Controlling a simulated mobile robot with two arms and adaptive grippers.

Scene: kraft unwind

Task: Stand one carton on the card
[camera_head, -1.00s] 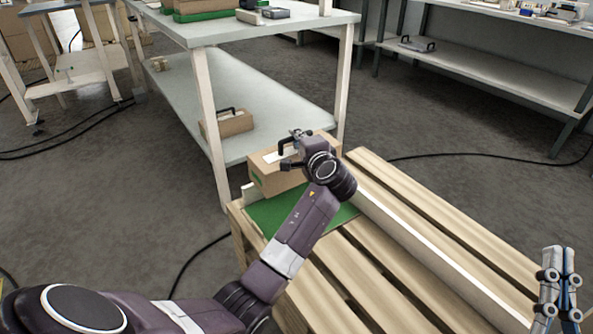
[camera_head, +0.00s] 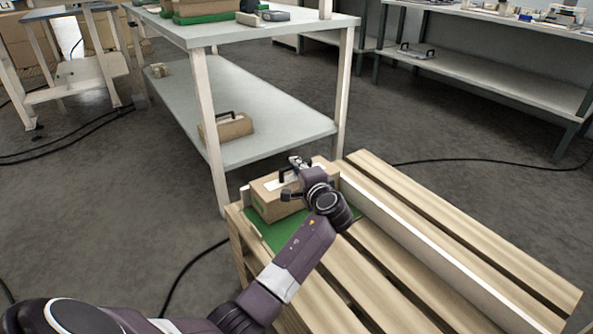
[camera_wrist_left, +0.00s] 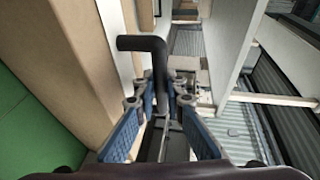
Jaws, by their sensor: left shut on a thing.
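A brown carton (camera_head: 272,207) with a white top label and a black handle (camera_head: 285,174) stands upright over the green card (camera_head: 281,236) on the pallet's near-left corner. Its bottom looks on or just above the card; I cannot tell if they touch. My left gripper (camera_head: 296,176) is shut on the handle. In the left wrist view the fingers (camera_wrist_left: 161,95) close around the black handle (camera_wrist_left: 158,62), with the carton's tan side (camera_wrist_left: 62,60) to the left and green (camera_wrist_left: 25,125) beyond it. My right gripper is not in view.
The slatted wooden pallet (camera_head: 405,262) has a long pale rail (camera_head: 420,250) right of the carton. Another handled carton (camera_head: 232,126) sits on the lower shelf of the grey table (camera_head: 270,104) behind. Cables lie on the floor. The pallet's right slats are clear.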

